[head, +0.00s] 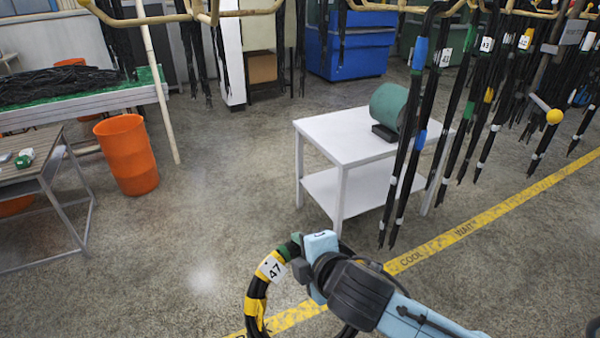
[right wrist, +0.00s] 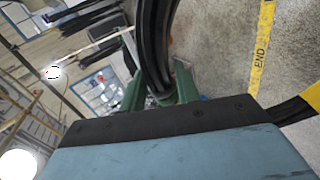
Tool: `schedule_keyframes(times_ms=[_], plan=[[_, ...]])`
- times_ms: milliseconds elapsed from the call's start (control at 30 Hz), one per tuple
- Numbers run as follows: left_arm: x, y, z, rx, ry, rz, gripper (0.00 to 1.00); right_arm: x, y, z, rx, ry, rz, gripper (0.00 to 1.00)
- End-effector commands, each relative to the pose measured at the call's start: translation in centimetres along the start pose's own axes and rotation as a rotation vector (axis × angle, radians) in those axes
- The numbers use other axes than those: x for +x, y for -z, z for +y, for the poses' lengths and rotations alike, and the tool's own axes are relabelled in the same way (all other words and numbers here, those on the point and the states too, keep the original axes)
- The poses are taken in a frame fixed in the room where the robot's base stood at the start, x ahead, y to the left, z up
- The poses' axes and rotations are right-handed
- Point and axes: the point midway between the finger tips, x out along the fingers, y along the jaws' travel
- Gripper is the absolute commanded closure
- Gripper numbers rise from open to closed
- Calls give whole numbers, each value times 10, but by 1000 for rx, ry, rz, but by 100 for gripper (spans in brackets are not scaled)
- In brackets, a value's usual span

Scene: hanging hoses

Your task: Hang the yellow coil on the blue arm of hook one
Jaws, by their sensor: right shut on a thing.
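My right gripper (head: 300,250) is at the bottom middle of the head view, shut on a black hose coil with yellow bands (head: 256,308) and a white tag marked 47. The coil hangs down from the fingers, and its lower part leaves the picture. In the right wrist view the black hose of the coil (right wrist: 155,45) passes between my green fingers (right wrist: 160,93). I cannot pick out hook one or its blue arm in either view. My left gripper is not in view.
A white table (head: 345,140) bearing a green cylinder (head: 388,104) stands ahead. Black hoses (head: 410,150) hang from rails at the right. An orange bin (head: 127,155) and a bench (head: 30,165) are at the left. Open floor lies between, with a yellow line (head: 460,235).

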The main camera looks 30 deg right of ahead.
Motion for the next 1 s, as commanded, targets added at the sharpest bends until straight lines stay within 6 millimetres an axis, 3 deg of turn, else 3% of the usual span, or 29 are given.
schedule_keyframes(times_ms=[33, 100, 400, 600, 867, 900, 1000], plan=[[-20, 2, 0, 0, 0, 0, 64, -11, 2, 24, -1, -7, 1, 100], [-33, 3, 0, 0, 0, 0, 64, -19, 4, 41, -1, -7, 3, 100], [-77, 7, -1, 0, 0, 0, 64, -45, 9, 96, -5, -4, 2, 100], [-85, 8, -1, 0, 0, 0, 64, -51, 10, 107, -6, -1, 2, 100], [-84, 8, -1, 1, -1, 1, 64, -51, 10, 107, -6, -1, 2, 100], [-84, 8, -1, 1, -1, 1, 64, -51, 10, 107, -6, -1, 2, 71], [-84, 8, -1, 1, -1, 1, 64, -51, 10, 107, -6, -2, 2, 84]])
